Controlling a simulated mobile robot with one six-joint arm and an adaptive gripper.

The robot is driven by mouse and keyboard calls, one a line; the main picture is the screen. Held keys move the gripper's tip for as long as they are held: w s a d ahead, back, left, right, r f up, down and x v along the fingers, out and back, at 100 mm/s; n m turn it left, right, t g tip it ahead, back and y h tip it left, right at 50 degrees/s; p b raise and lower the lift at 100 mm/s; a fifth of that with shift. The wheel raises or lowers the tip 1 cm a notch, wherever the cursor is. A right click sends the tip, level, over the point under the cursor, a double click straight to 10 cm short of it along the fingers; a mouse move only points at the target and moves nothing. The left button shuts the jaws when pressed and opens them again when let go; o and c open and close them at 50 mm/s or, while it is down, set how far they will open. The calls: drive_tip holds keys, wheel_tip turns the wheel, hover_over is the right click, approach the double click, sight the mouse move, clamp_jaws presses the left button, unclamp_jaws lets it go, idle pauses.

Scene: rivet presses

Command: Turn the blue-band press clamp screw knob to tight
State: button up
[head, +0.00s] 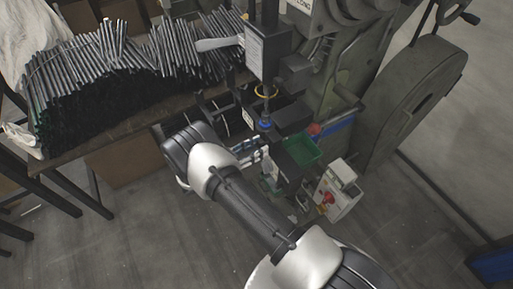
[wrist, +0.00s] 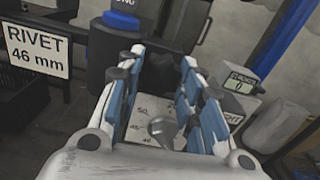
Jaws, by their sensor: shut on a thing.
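The press (head: 265,60) has a blue band (head: 265,124) low on its dark ram. In the wrist view the blue band (wrist: 121,20) sits on a dark cylinder at the upper left. My gripper (wrist: 162,75) has its two blue-padded fingers around a grey knob (wrist: 162,128) over a pale plate with printed numbers such as 50 and 45. The exact contact between pads and knob is hard to see. In the head view my gripper (head: 262,152) is just below the blue band, and my arm hides the knob.
A sign (wrist: 36,50) reads "RIVET 46 mm". A small display (wrist: 238,84) shows 0 right of my fingers. A green bin (head: 303,150) and a pale box with a red button (head: 327,198) stand close right. A table of metal rods (head: 90,75) is at left. Floor is open lower left.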

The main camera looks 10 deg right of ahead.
drive_tip(key=shift+c, duration=0.7)
